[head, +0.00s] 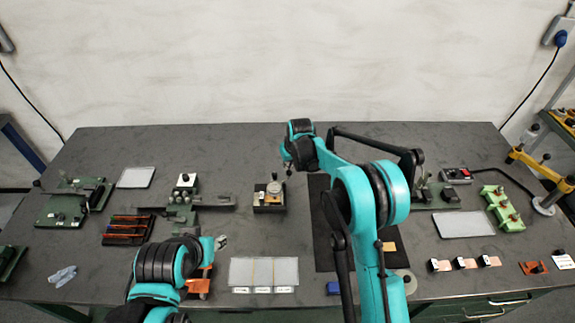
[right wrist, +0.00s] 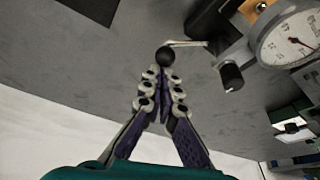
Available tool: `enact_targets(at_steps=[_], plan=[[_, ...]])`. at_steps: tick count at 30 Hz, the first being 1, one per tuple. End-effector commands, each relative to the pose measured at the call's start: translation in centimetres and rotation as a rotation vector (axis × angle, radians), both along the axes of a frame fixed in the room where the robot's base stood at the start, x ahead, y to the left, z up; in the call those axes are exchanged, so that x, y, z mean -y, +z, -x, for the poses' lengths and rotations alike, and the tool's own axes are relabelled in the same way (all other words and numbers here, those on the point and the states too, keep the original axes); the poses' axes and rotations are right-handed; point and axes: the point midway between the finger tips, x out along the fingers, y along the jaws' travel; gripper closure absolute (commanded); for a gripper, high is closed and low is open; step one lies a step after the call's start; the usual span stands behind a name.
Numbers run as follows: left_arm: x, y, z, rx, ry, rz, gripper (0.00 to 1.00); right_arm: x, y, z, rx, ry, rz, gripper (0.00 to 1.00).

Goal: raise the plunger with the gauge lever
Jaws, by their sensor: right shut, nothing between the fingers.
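The thickness gauge (head: 270,196) stands on the bench near the middle, a small dark base with a round dial. In the right wrist view its white dial (right wrist: 297,38) with a red needle is at the upper right. The gauge lever (right wrist: 188,43) is a thin pale arm ending in a black ball knob (right wrist: 166,56). My right gripper (right wrist: 162,74) is shut and empty, its fingertips right at the ball; I cannot tell whether they touch. It also shows in the head view (head: 288,172), above the gauge. The plunger is not clearly visible. My left gripper (head: 221,242) is low, left of the labelled tray.
A pale tray with labelled sections (head: 263,272) lies in front of the gauge. A dark mat (head: 322,222) lies to its right, partly behind my right arm. A green fixture with a dark bar (head: 184,210) stands left of the gauge. Bench behind the gauge is clear.

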Motion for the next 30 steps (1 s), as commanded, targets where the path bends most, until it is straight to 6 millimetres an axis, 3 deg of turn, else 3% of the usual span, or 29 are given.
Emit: enact_targets(at_steps=[8,25,30], plan=[[0.0,-0.4,0.0,0.000,0.000,0.000,0.60,0.6,-0.1,0.8,-0.001,-0.130,0.000,1.00],[0.0,-1.3,0.0,0.000,0.000,0.000,0.60,2.0,-0.1,4.0,0.000,-0.635,0.001,1.00],[0.0,-1.5,0.0,0.000,0.000,0.000,0.60,2.1,0.0,4.8,-0.001,-0.644,0.000,1.00]])
